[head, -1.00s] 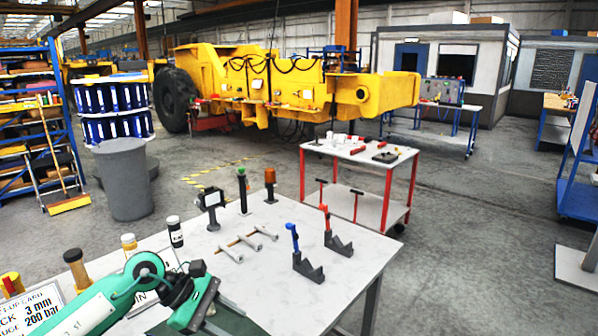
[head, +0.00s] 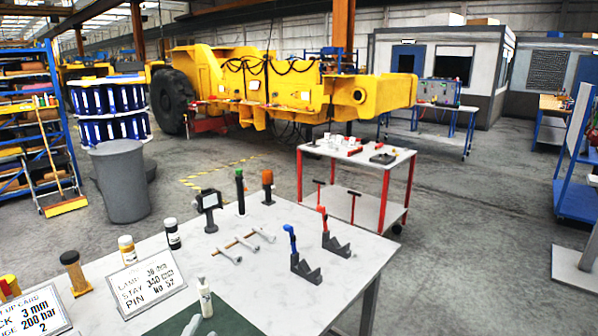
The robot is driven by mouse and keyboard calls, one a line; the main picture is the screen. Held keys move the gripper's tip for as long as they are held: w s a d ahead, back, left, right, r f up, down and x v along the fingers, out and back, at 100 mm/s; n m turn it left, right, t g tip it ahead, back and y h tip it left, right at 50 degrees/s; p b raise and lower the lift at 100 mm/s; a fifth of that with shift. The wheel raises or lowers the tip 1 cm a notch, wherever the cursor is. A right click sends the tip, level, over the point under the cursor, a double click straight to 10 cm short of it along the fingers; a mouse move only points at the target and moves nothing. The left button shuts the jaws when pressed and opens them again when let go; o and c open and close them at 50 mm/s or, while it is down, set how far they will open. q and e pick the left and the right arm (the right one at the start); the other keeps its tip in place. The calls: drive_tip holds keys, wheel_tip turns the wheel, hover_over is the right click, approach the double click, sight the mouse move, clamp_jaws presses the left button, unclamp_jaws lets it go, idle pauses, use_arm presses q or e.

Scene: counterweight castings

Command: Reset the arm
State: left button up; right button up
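Neither of my grippers can be made out in the head view now, and no part of my arms clearly shows. The white table (head: 290,215) in front of me carries several things, and no gripper is near any of them. A small white bottle (head: 205,298) stands by the dark green mat (head: 232,322). A pale grey object (head: 191,325) lies at the bottom edge, partly cut off; I cannot tell what it is.
Clamps with a blue handle (head: 291,240) and a red handle (head: 323,220) stand on the right. Metal pins (head: 243,243) lie mid-table. A printed card (head: 150,280) and several jars are on the left. A red-legged cart (head: 352,158) stands beyond.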

use_arm(q)
drive_tip(key=s+a+f+n+g+y, duration=0.35)
drive_tip(key=s+f+n+g, duration=0.45)
drive_tip(key=f, duration=0.4)
drive_tip(key=s+f+n+g+h, duration=0.15)
drive_tip(key=s+f+g, duration=0.25)
drive_tip(key=s, duration=0.5)
drive_tip(key=s+f+n+g, duration=0.3)
drive_tip(key=s+f, duration=0.2)
drive_tip(key=s, duration=0.5)
wheel_tip(320, 180, down, 28)
drive_tip(key=w+f+g, duration=0.1)
drive_tip(key=s+a+f, duration=0.2)
drive_tip(key=s+f, duration=0.8)
drive_tip(key=s+a+f+g, duration=0.1)
drive_tip(key=s+f, duration=0.8)
drive_tip(key=f, duration=0.2)
drive_tip(key=shift+s+a+f, duration=0.2)
drive_tip(key=shift+s+a, duration=0.2)
drive_tip(key=shift+m, duration=0.25)
